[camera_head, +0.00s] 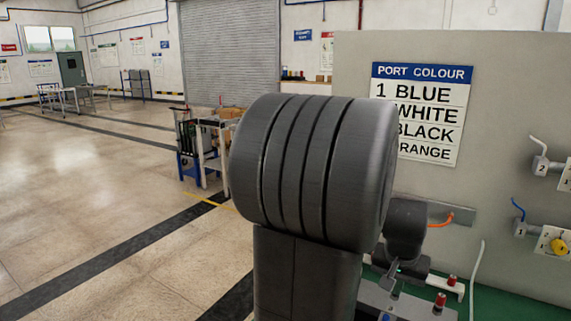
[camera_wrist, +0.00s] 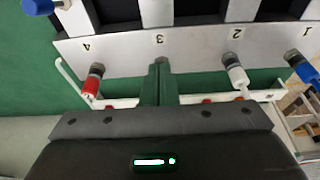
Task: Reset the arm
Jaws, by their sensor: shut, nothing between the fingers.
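My gripper (camera_wrist: 161,68) is in the wrist view, its two fingers together and nothing between them. The fingertips overlap the near edge of a pale numbered panel (camera_wrist: 196,62), just below the label 3; I cannot tell their height above it. In the head view my arm fills the middle and my fingers cannot be made out clearly.
The panel holds a red plug (camera_wrist: 91,84) by 4, a white plug (camera_wrist: 237,77) by 2 and a blue plug (camera_wrist: 306,70) by 1. A port colour sign (camera_head: 420,80) hangs on the grey wall (camera_head: 510,90). A cart (camera_head: 203,150) stands left of my arm; floor beyond is open.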

